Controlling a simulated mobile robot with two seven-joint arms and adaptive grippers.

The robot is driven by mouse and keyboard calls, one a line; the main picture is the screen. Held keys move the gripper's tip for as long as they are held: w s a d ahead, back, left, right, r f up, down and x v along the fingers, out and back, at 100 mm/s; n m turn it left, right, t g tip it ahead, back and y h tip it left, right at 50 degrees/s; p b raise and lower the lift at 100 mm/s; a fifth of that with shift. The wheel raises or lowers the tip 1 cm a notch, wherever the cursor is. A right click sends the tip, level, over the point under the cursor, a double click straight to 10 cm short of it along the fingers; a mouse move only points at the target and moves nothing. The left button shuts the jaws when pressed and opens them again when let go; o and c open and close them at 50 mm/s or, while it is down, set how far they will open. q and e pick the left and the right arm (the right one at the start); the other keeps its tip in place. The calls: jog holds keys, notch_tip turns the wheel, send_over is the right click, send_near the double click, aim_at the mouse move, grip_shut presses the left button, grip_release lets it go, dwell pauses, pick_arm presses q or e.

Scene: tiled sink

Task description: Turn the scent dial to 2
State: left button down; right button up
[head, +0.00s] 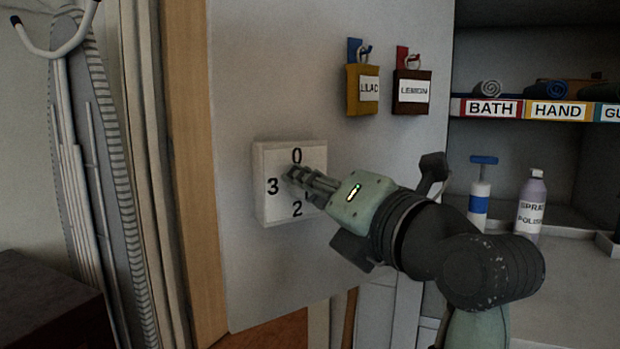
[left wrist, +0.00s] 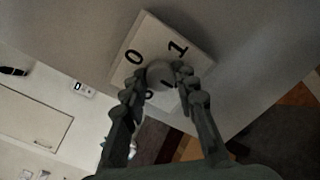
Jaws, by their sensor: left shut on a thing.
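The scent dial is a square white plate (head: 262,207) on a grey panel, with 0 at the top, 3 at the left and 2 at the bottom. The 1 is hidden by my gripper in the head view, but it shows on the plate in the left wrist view (left wrist: 200,58). My left gripper (head: 294,176) is at the middle of the plate, its fingers shut on the pale round dial knob (left wrist: 160,72). The fingers (left wrist: 158,78) sit on opposite sides of the knob. I cannot tell which number the knob points to. My right gripper is in neither view.
An ironing board (head: 95,180) stands at left.

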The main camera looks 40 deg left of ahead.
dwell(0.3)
pick_arm(q)
jog(key=c, duration=1.2)
grip_release()
jog(key=shift+o, duration=0.2)
jog(key=v, duration=1.2)
